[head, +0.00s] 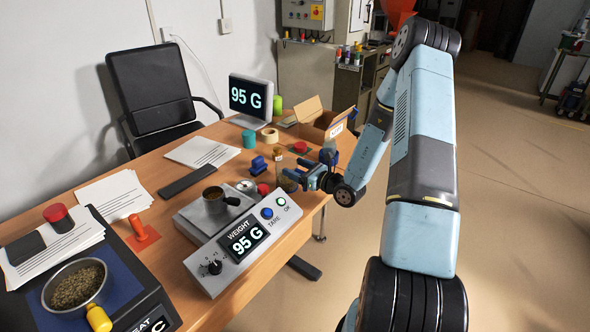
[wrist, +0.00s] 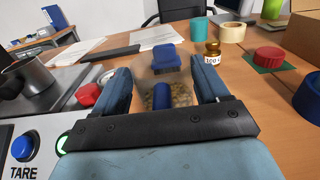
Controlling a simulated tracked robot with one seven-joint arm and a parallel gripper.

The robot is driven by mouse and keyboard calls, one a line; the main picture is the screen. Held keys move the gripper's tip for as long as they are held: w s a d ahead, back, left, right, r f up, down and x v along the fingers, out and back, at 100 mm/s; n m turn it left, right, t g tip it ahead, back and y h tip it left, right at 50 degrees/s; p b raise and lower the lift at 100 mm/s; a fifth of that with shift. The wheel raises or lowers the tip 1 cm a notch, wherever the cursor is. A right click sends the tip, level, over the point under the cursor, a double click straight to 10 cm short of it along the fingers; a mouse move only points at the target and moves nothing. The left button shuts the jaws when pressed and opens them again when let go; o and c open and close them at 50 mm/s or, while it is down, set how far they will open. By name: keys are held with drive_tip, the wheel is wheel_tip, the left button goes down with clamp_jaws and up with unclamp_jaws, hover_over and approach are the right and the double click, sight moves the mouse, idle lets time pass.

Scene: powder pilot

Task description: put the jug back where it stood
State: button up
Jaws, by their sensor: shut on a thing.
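The clear jug (head: 288,184) has brown grains in its lower part and is near the table's right edge in the head view. My gripper (head: 298,178) is shut on it. In the wrist view the jug (wrist: 181,92) is between my two blue fingers, its blue handle (wrist: 161,96) facing me. It looks upright. I cannot tell whether its base touches the table. The spot where it stood is not marked in a way I can make out.
The scale (head: 240,243) reads 95 G and carries a small dark pot (head: 214,200). A cardboard box (head: 322,124) stands behind.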

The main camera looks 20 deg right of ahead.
drive_tip(key=o, duration=1.6)
drive_tip(key=v, duration=1.2)
drive_tip(key=s+a+r+n+g+y, duration=0.1)
drive_tip(key=s+a+r+n+g, duration=0.55)
drive_tip(key=r+n, duration=0.25)
drive_tip(key=s+a+r+n+g, duration=0.6)
drive_tip(key=a+r+n+g, duration=0.1)
drive_tip(key=a+r+n, duration=0.15)
drive_tip(key=s+d+r+n+t+h, duration=0.1)
drive_tip(key=s+d+r+n+h, duration=0.1)
drive_tip(key=s+r+n+h, duration=0.1)
drive_tip(key=s+d+r+n+t+h, duration=0.2)
drive_tip(key=s+r+n+h, duration=0.2)
drive_tip(key=s+r, duration=0.2)
drive_tip(key=s+d+r+n+t+h, duration=0.1)
drive_tip(key=s+d+r+n+h, duration=0.1)
drive_tip(key=s+r+n+h, duration=0.2)
drive_tip(key=shift+s+d+r+t+h, duration=0.15)
drive_tip(key=shift+s+r, duration=0.15)
drive_tip(key=shift+r, duration=0.4)
drive_tip(key=shift+s+d+r+t+h, duration=0.15)
drive_tip(key=shift+s+r, duration=0.2)
drive_tip(key=shift+r, duration=0.3)
